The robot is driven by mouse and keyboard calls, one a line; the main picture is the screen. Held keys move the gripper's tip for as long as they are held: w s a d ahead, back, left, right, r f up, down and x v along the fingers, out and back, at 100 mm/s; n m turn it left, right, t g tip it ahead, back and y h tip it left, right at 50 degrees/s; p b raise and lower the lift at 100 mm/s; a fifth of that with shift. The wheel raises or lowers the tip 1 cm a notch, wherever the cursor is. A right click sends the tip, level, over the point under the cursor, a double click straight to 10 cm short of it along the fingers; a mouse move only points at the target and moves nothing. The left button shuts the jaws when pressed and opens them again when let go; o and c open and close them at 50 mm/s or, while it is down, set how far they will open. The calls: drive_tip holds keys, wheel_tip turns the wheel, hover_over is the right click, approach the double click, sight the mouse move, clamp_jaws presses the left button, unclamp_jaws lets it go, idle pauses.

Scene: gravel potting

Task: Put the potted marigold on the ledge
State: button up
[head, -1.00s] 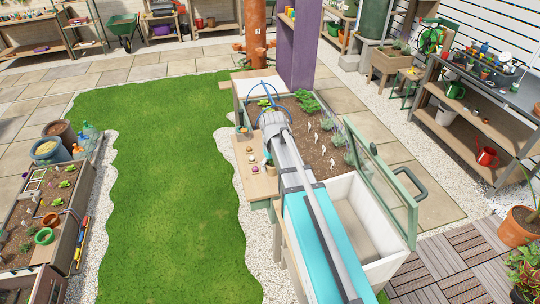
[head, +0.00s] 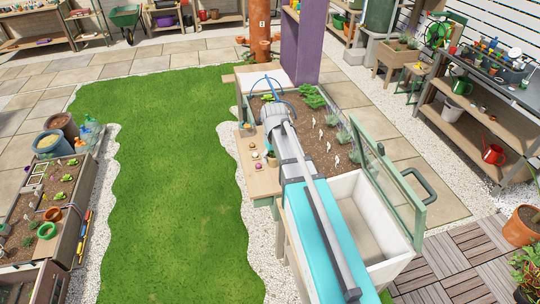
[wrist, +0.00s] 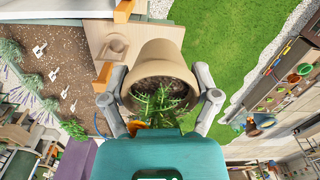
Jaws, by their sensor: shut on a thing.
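The potted marigold's beige clay pot (wrist: 158,62) fills the upper middle of the wrist view. Dark soil, green leaves (wrist: 158,104) and a bit of orange flower (wrist: 136,124) show at its mouth. My gripper (wrist: 160,97) is shut on the pot, with one finger on each side. A pale wooden ledge (wrist: 106,27) lies beyond and to the left of the pot in the wrist view. In the head view a wooden ledge (head: 262,183) runs along the bed's left side. My arm hides the gripper and held pot there.
The soil bed (head: 318,140) holds plants and white markers. A white box (head: 352,200) with a raised green-framed lid (head: 388,180) stands in front of it. A purple post (head: 302,45) rises behind. Small items lie on the side ledge. Lawn (head: 170,180) is open to the left.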

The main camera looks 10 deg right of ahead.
drive_tip(key=w+a+f+b, duration=0.3)
drive_tip(key=w+f+b, duration=1.3)
drive_tip(key=f+b, duration=0.2)
drive_tip(key=shift+w+a+f, duration=0.15)
drive_tip(key=shift+a+f, duration=0.05)
drive_tip(key=shift+f, duration=0.05)
drive_tip(key=b, duration=0.7)
hover_over(258, 183)
wheel_tip(258, 183, down, 6)
drive_tip(key=shift+f, duration=0.1)
drive_tip(key=shift+a, duration=0.1)
drive_tip(key=shift+f+b, duration=1.75)
drive_tip(key=shift+f, duration=0.15)
drive_tip(key=shift+f, duration=0.1)
